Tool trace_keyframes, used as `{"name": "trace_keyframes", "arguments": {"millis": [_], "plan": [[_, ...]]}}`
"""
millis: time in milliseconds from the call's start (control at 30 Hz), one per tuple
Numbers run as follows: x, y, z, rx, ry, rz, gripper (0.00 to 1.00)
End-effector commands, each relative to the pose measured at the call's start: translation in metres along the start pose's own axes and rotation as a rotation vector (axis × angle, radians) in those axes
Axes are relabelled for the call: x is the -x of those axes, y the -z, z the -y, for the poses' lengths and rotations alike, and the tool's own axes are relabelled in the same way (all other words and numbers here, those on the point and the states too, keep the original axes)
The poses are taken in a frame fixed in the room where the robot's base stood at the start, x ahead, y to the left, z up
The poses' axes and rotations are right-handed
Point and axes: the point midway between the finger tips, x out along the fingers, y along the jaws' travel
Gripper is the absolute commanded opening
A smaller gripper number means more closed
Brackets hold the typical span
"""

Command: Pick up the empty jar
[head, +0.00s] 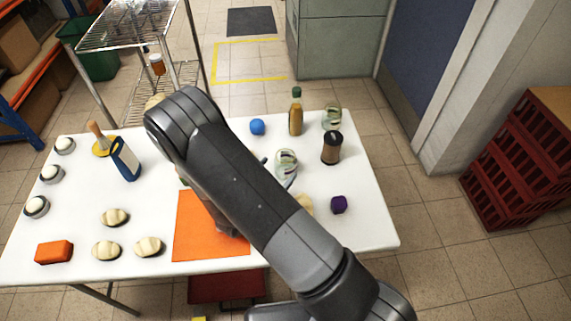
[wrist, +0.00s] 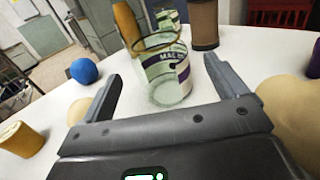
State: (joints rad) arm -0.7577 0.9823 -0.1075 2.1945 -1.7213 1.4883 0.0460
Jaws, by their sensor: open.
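A clear glass jar with a white and purple label stands upright on the white table, and I see nothing inside it. It shows in the wrist view (wrist: 165,75) and, right of my arm, in the head view (head: 286,160). My gripper (wrist: 161,69) is open, with one finger on each side of the jar's near side and the jar just ahead of the palm. I cannot tell whether the fingers touch it. In the head view my arm hides most of the gripper. A second glass jar (head: 332,116) stands farther back; its contents are unclear.
Behind stand a green-capped bottle (head: 295,114) and a dark-lidded brown jar (head: 331,149). A blue ball (head: 257,127) is left of the bottle; a purple block (head: 338,204) lies at right. Pale round things (wrist: 290,108) flank my gripper. The white table (head: 365,225) is clear at its right corner.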

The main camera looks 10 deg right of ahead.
Motion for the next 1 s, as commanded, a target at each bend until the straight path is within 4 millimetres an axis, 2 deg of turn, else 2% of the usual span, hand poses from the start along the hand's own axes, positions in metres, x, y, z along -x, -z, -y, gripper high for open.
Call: {"name": "trace_keyframes", "arguments": {"millis": [167,433,733,1000], "plan": [[-0.013,0.0,0.0,0.0,0.002,0.0,0.9],[-0.05,0.0,0.0,0.0,0.001,0.0,0.9],[-0.054,0.0,0.0,0.001,-0.001,-0.001,0.9],[-0.054,0.0,0.0,0.0,-0.001,-0.001,0.68]]}}
